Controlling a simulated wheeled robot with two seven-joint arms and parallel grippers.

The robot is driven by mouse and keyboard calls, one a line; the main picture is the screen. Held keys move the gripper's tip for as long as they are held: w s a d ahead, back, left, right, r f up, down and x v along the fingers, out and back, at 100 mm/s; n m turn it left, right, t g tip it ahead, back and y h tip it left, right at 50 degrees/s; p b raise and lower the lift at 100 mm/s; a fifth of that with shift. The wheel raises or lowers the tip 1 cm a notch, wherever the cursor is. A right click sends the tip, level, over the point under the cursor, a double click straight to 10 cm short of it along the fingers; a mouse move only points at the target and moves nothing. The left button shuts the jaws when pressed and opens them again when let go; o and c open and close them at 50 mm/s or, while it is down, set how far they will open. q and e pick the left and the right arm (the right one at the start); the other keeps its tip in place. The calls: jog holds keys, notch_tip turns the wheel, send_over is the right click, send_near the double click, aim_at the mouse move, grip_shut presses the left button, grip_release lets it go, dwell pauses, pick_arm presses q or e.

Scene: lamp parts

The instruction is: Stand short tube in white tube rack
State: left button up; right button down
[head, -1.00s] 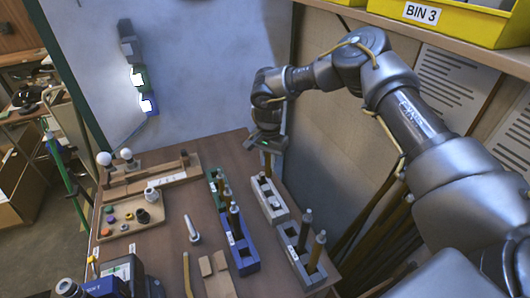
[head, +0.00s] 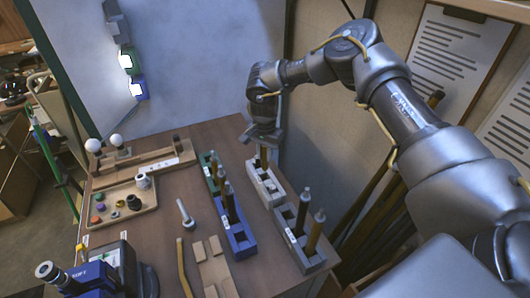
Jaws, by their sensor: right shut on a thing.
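My right gripper (head: 264,136) points down over the far end of the white tube rack (head: 270,193). It is shut on a short brass-coloured tube (head: 264,157), which is upright. The tube's lower end is at the rack's far part; I cannot tell how deep it sits in a slot. The gripper hides the tube's top. My left gripper is not in view.
A blue rack (head: 240,240) and a green rack (head: 210,180) with tubes stand left of the white rack. A grey rack (head: 306,262) with tall tubes stands nearer. A parts tray (head: 133,208) lies at left. A wall panel rises behind.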

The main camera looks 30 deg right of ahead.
aim_at(264, 169)
notch_tip(264, 169, down, 7)
jog(key=b, duration=0.2)
jog(key=shift+r+b, duration=0.15)
jog(key=shift+b, duration=0.25)
jog(key=shift+a, duration=0.1)
dwell(0.3)
jog(key=shift+f, duration=0.55)
dwell(0.7)
jog(key=c, duration=1.2)
grip_release()
jog(key=shift+o, duration=0.2)
jog(key=shift+r, duration=0.1)
notch_tip(264, 169, up, 10)
jog(key=b, duration=0.2)
jog(key=shift+b, duration=0.3)
jog(key=shift+r, duration=0.35)
